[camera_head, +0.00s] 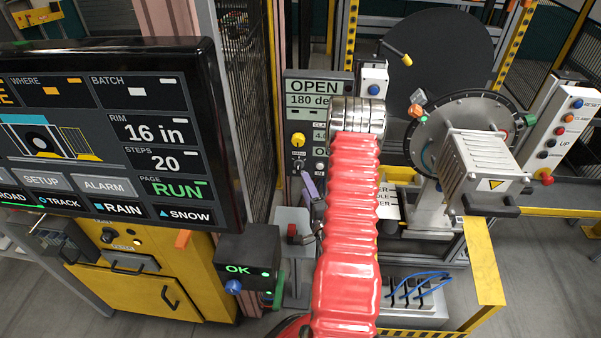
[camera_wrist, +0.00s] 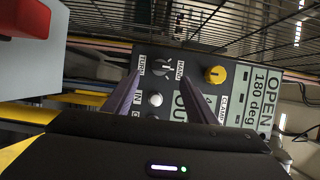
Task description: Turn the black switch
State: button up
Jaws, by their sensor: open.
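The black switch (camera_wrist: 162,69) is a small dark knob on the dark face of the control panel (camera_wrist: 248,82), between the HAND label and another label. In the wrist view my gripper (camera_wrist: 160,72) is open, with one purple finger on each side of the switch in the picture. I see no contact, and I cannot tell how far the fingertips are from the panel. In the head view one purple finger of my gripper (camera_head: 309,187) shows at the lower part of the panel (camera_head: 297,116); my red arm hides the rest. The switch is hard to make out there.
A yellow knob (camera_wrist: 214,74) and a silver button (camera_wrist: 155,98) sit close to the switch. A red-topped grey box (camera_wrist: 30,40) stands at upper left in the wrist view. The large screen (camera_head: 110,130) is at left and the round clamp (camera_head: 465,125) at right.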

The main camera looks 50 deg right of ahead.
aim_at(299, 170)
jog(key=x, duration=0.8)
jog(key=shift+w, duration=0.1)
jog(key=shift+f, duration=0.1)
jog(key=c, duration=1.1)
